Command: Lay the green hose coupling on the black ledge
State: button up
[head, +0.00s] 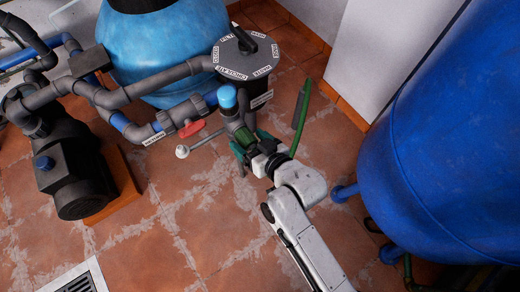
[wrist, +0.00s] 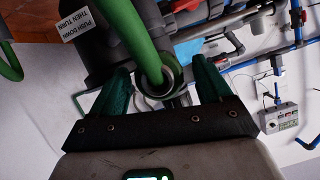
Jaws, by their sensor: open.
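In the head view my gripper (head: 246,145) has teal fingers spread around a green coupling (head: 244,134), just below a valve pipe with a blue cap. In the wrist view the open fingers of my gripper (wrist: 163,78) stand on either side of a round green-rimmed coupling end (wrist: 158,92). A thick green hose (wrist: 138,35) runs up and left from it. I cannot tell whether either finger touches the coupling. I cannot pick out the black ledge for certain in either view.
The black filter valve head (head: 243,58) and grey pipes stand close behind my gripper. A red-handled valve (head: 192,129) is to its left. A green hose (head: 301,122) with a dark strip beside it lies to the right. A big blue tank (head: 440,130) fills the right side.

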jog(key=shift+w+a+f, duration=0.3)
jog(key=shift+w+a, duration=0.15)
jog(key=shift+w, duration=0.05)
jog(key=shift+c, duration=0.2)
jog(key=c, duration=1.1)
jog(key=shift+s+d+p, duration=0.4)
jog(key=shift+s+d, duration=0.15)
jog(key=shift+s, duration=0.25)
jog(key=shift+s+d+p, duration=0.4)
jog(key=shift+s+d, duration=0.15)
jog(key=shift+s, duration=0.2)
jog(key=shift+c, duration=0.2)
jog(key=shift+s, duration=0.15)
jog(key=shift+s+d+p, duration=0.35)
jog(key=shift+s+d, duration=0.2)
jog(key=shift+s, duration=0.25)
jog(key=shift+s+d+p, duration=0.35)
jog(key=shift+s+d, duration=0.2)
jog(key=shift+s, duration=0.25)
